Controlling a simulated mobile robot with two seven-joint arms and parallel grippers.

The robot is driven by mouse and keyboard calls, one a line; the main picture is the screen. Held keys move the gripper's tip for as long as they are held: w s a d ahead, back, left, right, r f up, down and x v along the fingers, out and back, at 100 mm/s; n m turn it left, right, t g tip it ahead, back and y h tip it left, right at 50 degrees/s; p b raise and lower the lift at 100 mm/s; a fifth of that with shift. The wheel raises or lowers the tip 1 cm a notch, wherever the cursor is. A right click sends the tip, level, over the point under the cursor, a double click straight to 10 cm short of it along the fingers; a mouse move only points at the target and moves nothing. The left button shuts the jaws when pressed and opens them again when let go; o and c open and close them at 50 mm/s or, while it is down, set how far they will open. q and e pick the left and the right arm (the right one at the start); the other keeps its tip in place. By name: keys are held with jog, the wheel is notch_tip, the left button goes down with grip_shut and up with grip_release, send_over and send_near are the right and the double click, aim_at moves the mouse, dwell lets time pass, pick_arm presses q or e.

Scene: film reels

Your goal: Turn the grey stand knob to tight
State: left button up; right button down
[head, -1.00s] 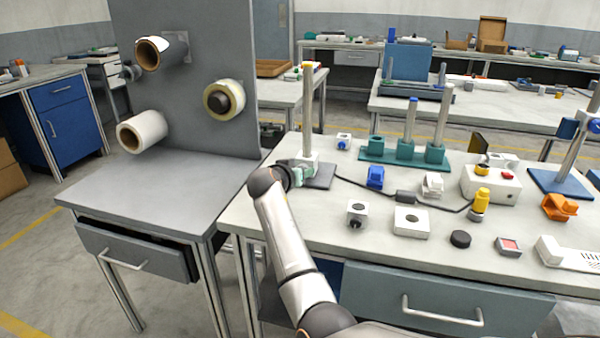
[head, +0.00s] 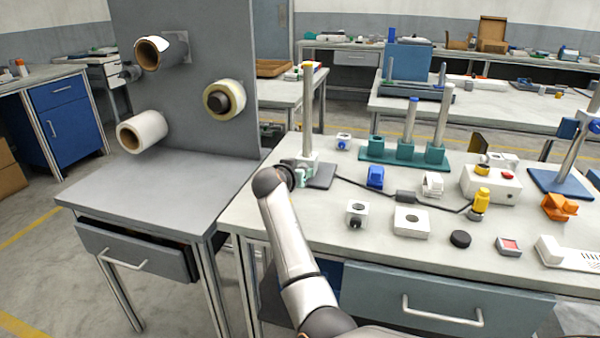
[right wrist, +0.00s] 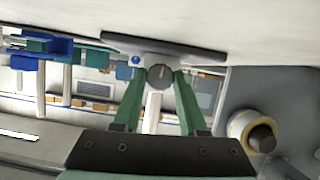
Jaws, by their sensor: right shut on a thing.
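The grey stand has an upright metal post (head: 307,110) with a yellow top, on a dark grey base plate (head: 321,178) at the left of the white bench. In the right wrist view its round dark grey knob (right wrist: 160,76) shows face-on with a light line mark, seated on the stand's lower block. My right gripper (right wrist: 158,80) has its green fingers closed on both sides of the knob. In the head view the gripper (head: 300,174) is small and partly hidden by my wrist. The writing around the knob, if any, is too small to read. My left gripper is not in view.
A teal rack with posts (head: 405,153) stands behind. White blocks, a blue clip (head: 375,177) and a black puck (head: 460,239) lie to the right. A grey panel with film rolls (head: 225,99) rises at left.

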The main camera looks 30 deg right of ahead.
jog(key=m+t+y, duration=0.1)
jog(key=m, duration=0.2)
jog(key=shift+s+d, duration=0.1)
jog(key=shift+s, duration=0.05)
jog(key=shift+m+t+y, duration=0.3)
jog(key=shift+m+t, duration=0.1)
dwell(0.4)
jog(key=shift+c, duration=2.2)
grip_release()
